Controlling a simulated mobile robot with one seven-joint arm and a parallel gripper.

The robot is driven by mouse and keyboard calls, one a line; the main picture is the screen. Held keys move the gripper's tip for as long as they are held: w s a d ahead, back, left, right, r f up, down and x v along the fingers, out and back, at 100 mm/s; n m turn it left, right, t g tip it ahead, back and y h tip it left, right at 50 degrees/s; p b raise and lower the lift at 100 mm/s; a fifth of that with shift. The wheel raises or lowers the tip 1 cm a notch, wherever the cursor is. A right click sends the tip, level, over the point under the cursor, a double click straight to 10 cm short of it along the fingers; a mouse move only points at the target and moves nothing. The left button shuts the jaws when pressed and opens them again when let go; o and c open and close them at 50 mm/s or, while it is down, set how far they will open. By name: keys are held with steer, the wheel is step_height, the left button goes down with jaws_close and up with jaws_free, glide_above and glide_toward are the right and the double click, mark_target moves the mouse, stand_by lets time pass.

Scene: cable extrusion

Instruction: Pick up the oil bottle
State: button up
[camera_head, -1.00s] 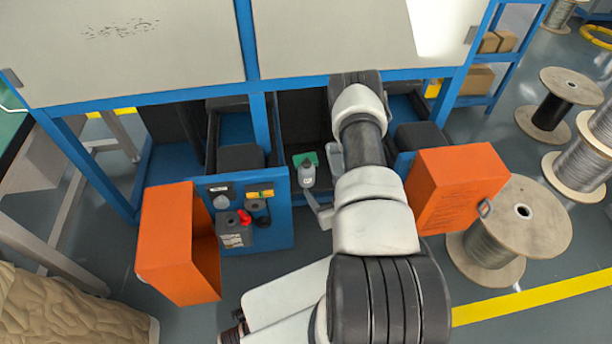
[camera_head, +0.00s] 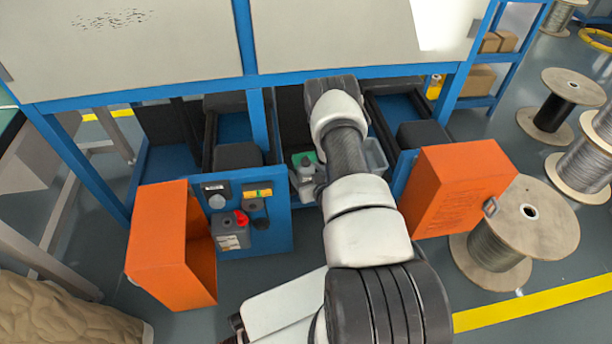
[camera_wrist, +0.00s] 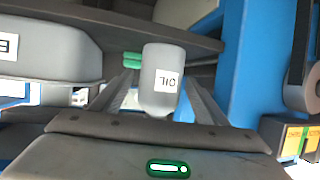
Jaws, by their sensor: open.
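The oil bottle (camera_wrist: 161,75) is a grey bottle with a white label reading "OIL". In the wrist view it stands between the two fingers of my gripper (camera_wrist: 160,85), which are apart on either side of it. I cannot tell whether either finger touches it. In the head view the bottle (camera_head: 306,170) shows under the machine's edge, left of my forearm. My gripper (camera_head: 305,180) is partly hidden there by the arm and the bottle.
A green object (camera_head: 303,157) is behind the bottle. Orange doors stand open at left (camera_head: 160,240) and right (camera_head: 455,190). A larger grey container (camera_wrist: 45,50) is beside the gripper.

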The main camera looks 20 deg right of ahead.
steer(key=shift+w+f, duration=0.1)
steer(key=shift+w, duration=0.1)
steer(key=c, duration=1.2)
